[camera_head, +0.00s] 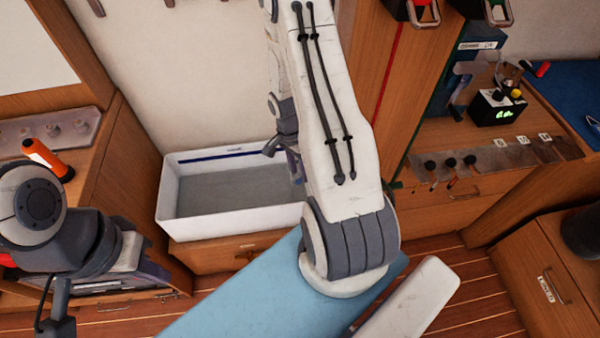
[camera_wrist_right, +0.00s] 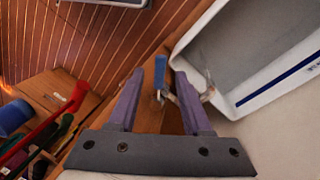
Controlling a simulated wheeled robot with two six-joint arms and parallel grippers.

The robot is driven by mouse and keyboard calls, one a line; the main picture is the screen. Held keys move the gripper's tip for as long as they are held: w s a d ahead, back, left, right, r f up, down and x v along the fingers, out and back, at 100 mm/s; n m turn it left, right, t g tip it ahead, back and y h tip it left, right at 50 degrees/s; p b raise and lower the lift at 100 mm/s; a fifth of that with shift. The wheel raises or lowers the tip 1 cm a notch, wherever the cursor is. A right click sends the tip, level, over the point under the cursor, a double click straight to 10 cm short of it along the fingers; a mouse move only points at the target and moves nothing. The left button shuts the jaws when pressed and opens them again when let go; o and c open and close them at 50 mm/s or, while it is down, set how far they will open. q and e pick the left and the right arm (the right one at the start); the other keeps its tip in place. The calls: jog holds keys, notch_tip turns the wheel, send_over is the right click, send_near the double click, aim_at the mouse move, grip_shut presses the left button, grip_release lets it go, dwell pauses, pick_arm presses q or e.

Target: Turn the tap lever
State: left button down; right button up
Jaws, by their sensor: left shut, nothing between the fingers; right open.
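The tap lever (camera_wrist_right: 160,72) is a short blue upright bar in the right wrist view. It stands between the fingers of my right gripper (camera_wrist_right: 157,85), which is open with a purple finger on each side. I cannot tell whether either finger touches it. The metal tap body (camera_wrist_right: 206,92) is beside it, partly behind the right-hand finger. In the head view my right arm covers much of this spot, and I cannot make out the lever there. My left arm comes in at the left of the head view; its fingertips do not show.
A white sink basin (camera_head: 178,205) stands on a wooden cabinet, left of my right arm. An orange-handled tool (camera_head: 45,155) lies at the left. Wooden counters, with several tools and a small black device (camera_head: 492,108), are at the right. The lower middle shows a blue surface (camera_head: 235,300).

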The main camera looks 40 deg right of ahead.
notch_tip(320, 180, up, 9)
jog(key=w, duration=0.1)
jog(key=shift+w+f+b, duration=0.2)
jog(key=shift+w+b, duration=0.1)
